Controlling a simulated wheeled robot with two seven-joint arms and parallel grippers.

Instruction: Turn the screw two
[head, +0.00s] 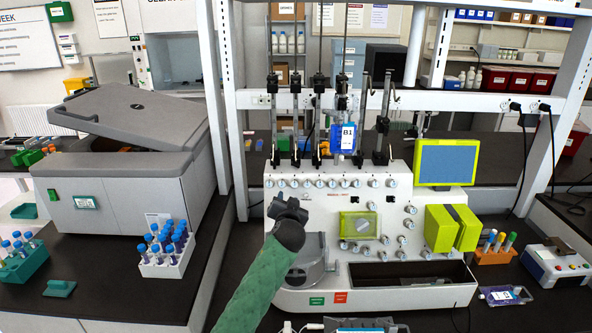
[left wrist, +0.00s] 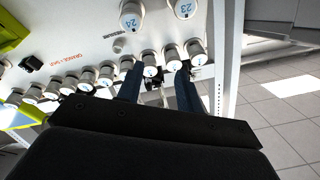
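The cell processor (head: 335,228) is a white machine with a row of small white screw knobs (head: 318,183) along its upper front. The number on each knob in this row is too small for me to read, so I cannot tell which is screw two. My left gripper (head: 287,206) is in front of the machine's left part, below the row. In the left wrist view its two fingers (left wrist: 158,82) are apart, with a knob (left wrist: 150,64) of the row showing beyond the gap. I see no clear contact. My right gripper is not in view.
Larger knobs marked 24 (left wrist: 131,17) and 23 (left wrist: 184,9) show in the left wrist view. A yellow-framed screen (head: 446,163) stands on the right. A bag marked B1 (head: 347,137) hangs above. A grey centrifuge (head: 125,150) and tube rack (head: 166,262) are at left.

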